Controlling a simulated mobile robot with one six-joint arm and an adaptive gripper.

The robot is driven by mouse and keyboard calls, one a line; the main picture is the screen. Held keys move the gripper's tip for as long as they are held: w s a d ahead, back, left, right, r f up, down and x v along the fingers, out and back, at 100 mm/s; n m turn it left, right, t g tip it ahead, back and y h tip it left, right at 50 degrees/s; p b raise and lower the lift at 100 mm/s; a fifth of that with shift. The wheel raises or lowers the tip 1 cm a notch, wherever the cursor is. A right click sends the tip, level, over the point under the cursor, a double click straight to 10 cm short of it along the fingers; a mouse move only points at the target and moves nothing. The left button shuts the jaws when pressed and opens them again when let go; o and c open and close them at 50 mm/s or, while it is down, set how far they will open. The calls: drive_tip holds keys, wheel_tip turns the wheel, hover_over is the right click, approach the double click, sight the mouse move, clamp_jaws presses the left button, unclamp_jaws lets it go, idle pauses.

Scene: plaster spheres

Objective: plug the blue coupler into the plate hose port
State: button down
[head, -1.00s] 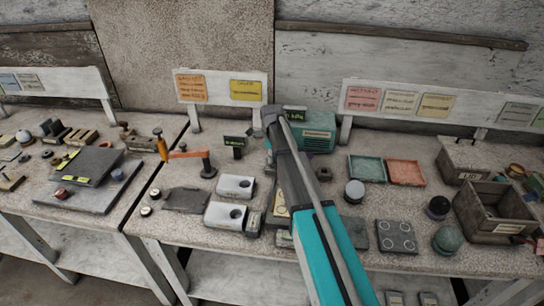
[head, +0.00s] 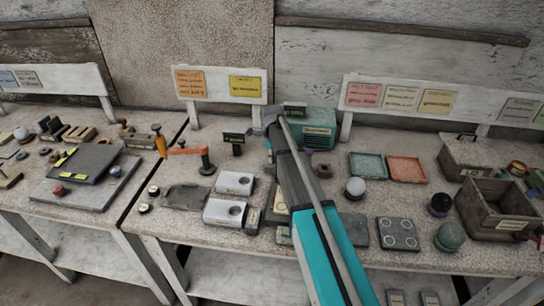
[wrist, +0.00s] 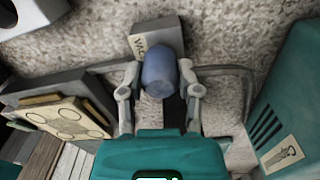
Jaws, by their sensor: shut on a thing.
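In the wrist view my gripper (wrist: 160,78) is shut on the blue coupler (wrist: 158,68), a rounded blue cylinder between the two grey fingers. A grey block (wrist: 150,30) with lettering starting "VAC" lies just beyond the coupler. I cannot tell whether the coupler touches it. I cannot make out the plate hose port for certain. A pale plate with ring marks (wrist: 66,118) lies to the left of my gripper on a dark block. In the head view my teal and grey arm hides the gripper and coupler.
A teal box with vents (wrist: 290,105) stands close on the right in the wrist view. In the head view, white blocks with holes (head: 235,183) lie left of my arm. Green (head: 368,166) and orange (head: 406,170) trays and a grey bin (head: 497,212) stand to the right.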

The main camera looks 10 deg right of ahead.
drive_tip(key=shift+f, duration=0.2)
drive_tip(key=shift+c, duration=1.1)
unclamp_jaws()
drive_tip(key=shift+r, duration=0.1)
drive_tip(key=shift+r+p, duration=1.9)
drive_tip(key=shift+r, duration=0.05)
drive_tip(key=shift+r, duration=0.1)
